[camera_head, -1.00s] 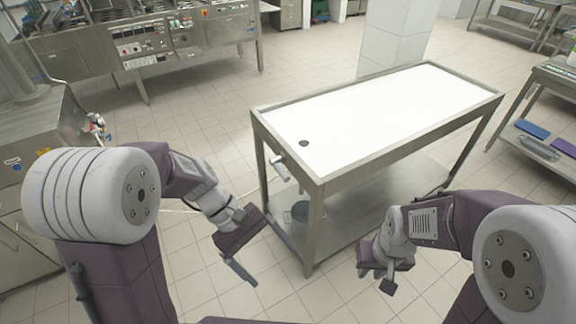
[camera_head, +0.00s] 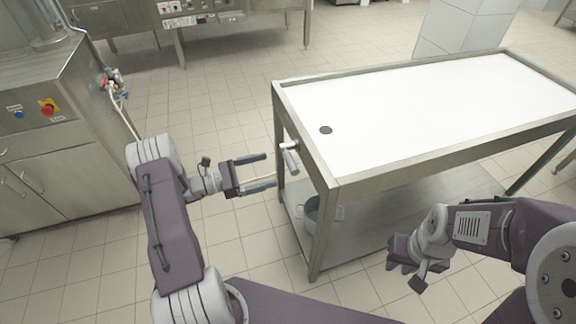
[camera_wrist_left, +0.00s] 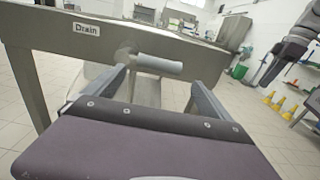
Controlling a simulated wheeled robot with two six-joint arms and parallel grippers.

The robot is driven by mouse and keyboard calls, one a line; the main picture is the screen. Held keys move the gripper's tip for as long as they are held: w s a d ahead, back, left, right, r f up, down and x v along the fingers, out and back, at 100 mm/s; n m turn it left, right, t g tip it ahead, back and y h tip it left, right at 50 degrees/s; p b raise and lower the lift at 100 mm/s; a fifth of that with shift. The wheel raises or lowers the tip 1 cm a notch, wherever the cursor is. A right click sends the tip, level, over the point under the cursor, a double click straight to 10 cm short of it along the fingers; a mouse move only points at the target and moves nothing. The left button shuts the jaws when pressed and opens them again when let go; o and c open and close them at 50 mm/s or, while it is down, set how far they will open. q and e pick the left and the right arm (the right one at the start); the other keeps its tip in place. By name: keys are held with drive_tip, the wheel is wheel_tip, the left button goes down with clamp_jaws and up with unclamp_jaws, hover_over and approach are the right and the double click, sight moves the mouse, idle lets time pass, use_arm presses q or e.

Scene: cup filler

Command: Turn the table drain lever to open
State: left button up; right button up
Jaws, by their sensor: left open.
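The drain lever (camera_head: 290,158) is a short grey handle on the left end of the steel table (camera_head: 330,184), near the dark drain hole (camera_head: 325,130). In the left wrist view the lever (camera_wrist_left: 158,66) lies roughly sideways under the table rim, near a label reading "Drain" (camera_wrist_left: 87,29). My left gripper (camera_head: 265,171) is open and points at the lever from the left, apart from it. In the left wrist view its two fingers (camera_wrist_left: 148,88) reach toward the lever's sides. My right gripper (camera_head: 405,273) hangs low in front of the table; its finger opening is unclear.
A pot (camera_head: 322,212) stands on the table's lower shelf (camera_head: 390,225). A steel cabinet (camera_head: 75,140) with a valve and hose stands at the left. The tiled floor (camera_head: 215,105) between cabinet and table is clear.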

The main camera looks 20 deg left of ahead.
use_arm(q)
drive_tip(key=x, duration=0.7)
drive_tip(key=shift+w+d, duration=0.25)
drive_tip(key=shift+d, duration=0.05)
clamp_jaws()
drive_tip(key=w+a+f+m+b, duration=0.4)
drive_tip(key=w+f+m+b, duration=0.2)
drive_tip(key=m+b, duration=1.2)
drive_tip(key=shift+f+b, duration=0.8)
drive_tip(key=shift+b, duration=0.2)
drive_tip(key=shift+w+a, duration=0.1)
drive_tip(key=shift+a, duration=0.05)
